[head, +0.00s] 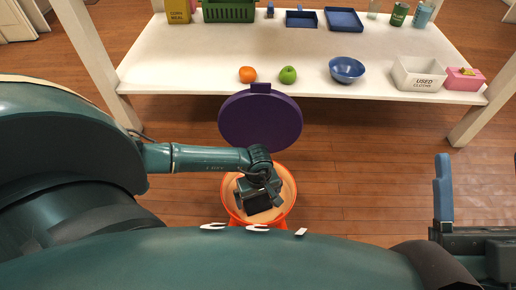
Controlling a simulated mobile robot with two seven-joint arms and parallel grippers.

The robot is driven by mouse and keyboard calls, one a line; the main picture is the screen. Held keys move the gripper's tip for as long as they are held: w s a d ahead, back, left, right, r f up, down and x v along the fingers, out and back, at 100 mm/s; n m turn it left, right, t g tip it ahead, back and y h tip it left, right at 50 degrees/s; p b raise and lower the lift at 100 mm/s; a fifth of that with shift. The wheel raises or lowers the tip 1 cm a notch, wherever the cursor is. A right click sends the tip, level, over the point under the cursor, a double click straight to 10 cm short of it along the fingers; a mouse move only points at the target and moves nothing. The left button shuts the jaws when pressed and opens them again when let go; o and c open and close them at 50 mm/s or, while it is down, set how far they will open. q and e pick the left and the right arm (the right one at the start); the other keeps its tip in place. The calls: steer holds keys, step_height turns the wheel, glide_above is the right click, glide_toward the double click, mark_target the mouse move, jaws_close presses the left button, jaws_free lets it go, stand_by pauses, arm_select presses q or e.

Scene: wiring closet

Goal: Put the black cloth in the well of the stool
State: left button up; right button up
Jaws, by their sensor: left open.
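The stool (292,196) is round with an orange rim and a pale, shallow-looking well. Its purple lid (260,122) stands raised on the far side. My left gripper (258,206) is open and points down over the well, inside the rim in this view. A black block-like patch shows at the hand, over the well. I cannot tell whether it is the black cloth or the gripper's own dark body. The fingertips are hidden. My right gripper (478,190) is partly in view at the right edge, with one blue finger upright, far from the stool.
A white table stands behind the stool. It holds an orange (247,74), a green apple (288,75), a blue bowl (347,69), a white "USED CLOTHS" bin (418,75) and a pink box (464,79). The wooden floor right of the stool is clear.

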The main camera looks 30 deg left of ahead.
arm_select(q)
step_height(320, 180, up, 9)
steer(key=p, duration=0.3)
steer(key=shift+f, duration=0.15)
arm_select(e)
steer(key=shift+s+a+f+m+g+h, duration=0.1)
steer(key=shift+s+f+m+g+h, duration=0.2)
steer(key=shift+f+m+h, duration=0.45)
steer(key=shift+s+a+f+m+g+h, duration=0.1)
steer(key=shift+f+m+g+h, duration=0.25)
steer(key=shift+f+m+h, duration=0.45)
steer(key=shift+s+a+f+m+g+h, duration=0.15)
steer(key=shift+f+m+g+h, duration=0.3)
steer(key=shift+f, duration=0.45)
